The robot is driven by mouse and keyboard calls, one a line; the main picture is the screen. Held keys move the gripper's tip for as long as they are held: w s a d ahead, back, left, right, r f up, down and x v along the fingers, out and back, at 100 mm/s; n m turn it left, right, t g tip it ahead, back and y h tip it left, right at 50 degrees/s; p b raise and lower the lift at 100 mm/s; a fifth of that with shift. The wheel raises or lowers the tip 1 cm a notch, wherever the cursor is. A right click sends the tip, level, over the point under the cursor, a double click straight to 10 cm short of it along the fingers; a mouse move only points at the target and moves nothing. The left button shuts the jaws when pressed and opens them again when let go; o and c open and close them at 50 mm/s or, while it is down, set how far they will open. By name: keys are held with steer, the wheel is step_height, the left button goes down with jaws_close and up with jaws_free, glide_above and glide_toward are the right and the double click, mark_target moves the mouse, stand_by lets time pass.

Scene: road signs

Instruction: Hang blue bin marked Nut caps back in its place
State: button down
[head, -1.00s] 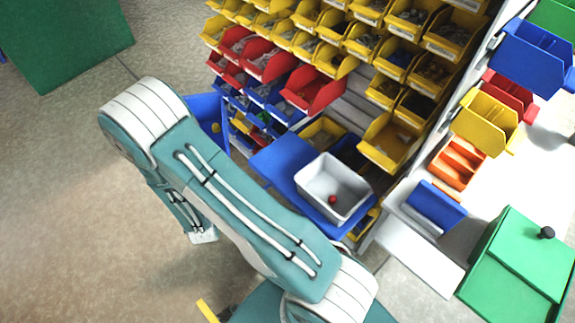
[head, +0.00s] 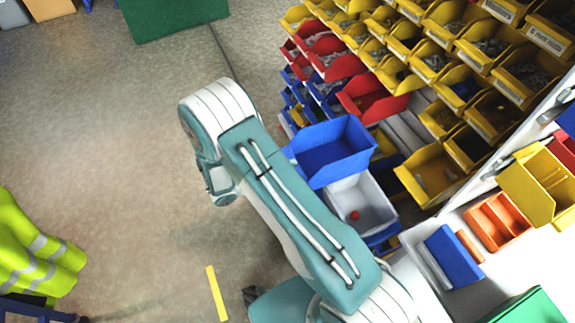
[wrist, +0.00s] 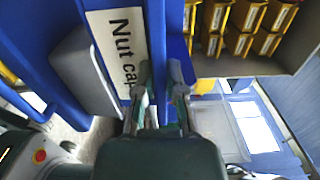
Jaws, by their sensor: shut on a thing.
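The blue bin (head: 333,152) is held in the air, open side up and empty as far as I see, above the white tub and in front of the rack. In the wrist view its blue front shows a white label (wrist: 122,50) reading "Nut cap", with the rest cut off. My gripper (wrist: 160,85) is shut on the bin's wall beside the label. In the head view my gripper is hidden. The rack has a bare grey rail section (head: 408,122) right of the red bins, just beyond the blue bin.
Yellow bins (head: 433,65) fill much of the rack, with red bins (head: 372,97) at its left. A white tub (head: 372,198) with a red object stands below the held bin. A white table with an orange tray (head: 497,222) is at right. The floor at left is mostly open.

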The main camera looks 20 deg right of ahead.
steer(key=w+d, duration=0.2)
steer(key=d, duration=2.6)
steer(key=shift+w+d, duration=0.15)
steer(key=shift+d, duration=0.25)
stand_by(0.9)
steer(key=shift+f, duration=0.1)
stand_by(0.5)
steer(key=shift+f, duration=0.9)
stand_by(0.5)
stand_by(0.3)
steer(key=c, duration=0.6)
jaws_free()
steer(key=shift+c, duration=0.2)
steer(key=a, duration=0.8)
steer(key=s+a, duration=0.1)
steer(key=a, duration=0.3)
steer(key=shift+f, duration=0.2)
